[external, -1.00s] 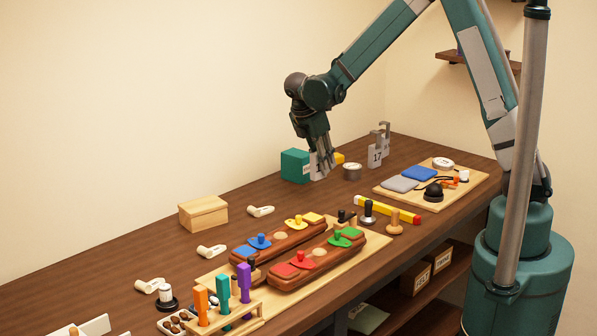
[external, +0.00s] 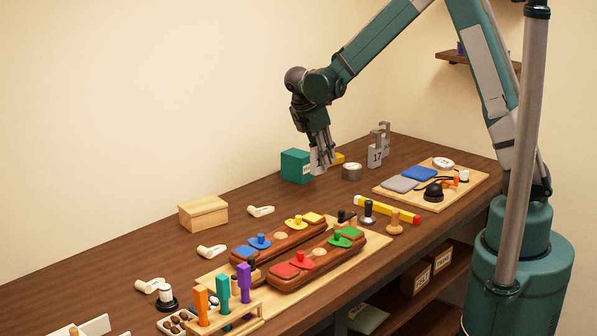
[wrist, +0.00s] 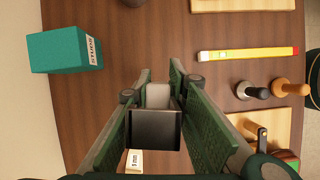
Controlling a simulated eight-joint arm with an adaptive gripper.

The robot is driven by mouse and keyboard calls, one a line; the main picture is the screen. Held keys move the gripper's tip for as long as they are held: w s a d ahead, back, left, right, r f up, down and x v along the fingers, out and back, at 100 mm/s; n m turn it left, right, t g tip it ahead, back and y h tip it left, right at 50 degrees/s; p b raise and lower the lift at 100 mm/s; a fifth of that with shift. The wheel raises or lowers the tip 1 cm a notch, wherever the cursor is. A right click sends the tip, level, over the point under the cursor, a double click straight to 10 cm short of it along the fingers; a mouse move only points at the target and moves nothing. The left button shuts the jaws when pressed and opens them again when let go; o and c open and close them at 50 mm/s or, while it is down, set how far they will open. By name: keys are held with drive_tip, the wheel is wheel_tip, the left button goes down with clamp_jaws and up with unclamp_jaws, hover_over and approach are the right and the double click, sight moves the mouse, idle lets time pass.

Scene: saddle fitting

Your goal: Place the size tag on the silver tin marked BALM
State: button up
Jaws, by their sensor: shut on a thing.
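My gripper (external: 322,165) is shut on a pale size tag (external: 316,158) and holds it upright above the far part of the bench. The fingers hide part of the tag and its number. In the wrist view my gripper (wrist: 158,92) has the tag (wrist: 158,95) between its fingers, seen nearly edge-on. A round silver tin (external: 352,172) stands on the bench just right of the gripper, apart from the tag. Its marking is too small to read. A dark rounded edge (wrist: 131,2) at the top of the wrist view may be this tin.
A teal box (external: 296,166) stands close behind and left of the gripper. A board with cloth pads (external: 440,190) lies to the right, and a yellow bar (external: 387,209) in front. Bare bench lies below the gripper.

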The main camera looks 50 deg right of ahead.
wheel_tip(320, 180, up, 5)
drive_tip(key=n+p, duration=0.1)
drive_tip(key=p, duration=0.2)
hover_over(356, 164)
drive_tip(key=shift+s+d+t, duration=0.1)
drive_tip(key=shift+t, duration=0.3)
drive_tip(key=shift+f, duration=0.15)
drive_tip(key=shift+f, duration=3.05)
drive_tip(key=shift+f, duration=1.85)
drive_tip(key=shift+f, duration=0.2)
drive_tip(key=o, duration=0.9)
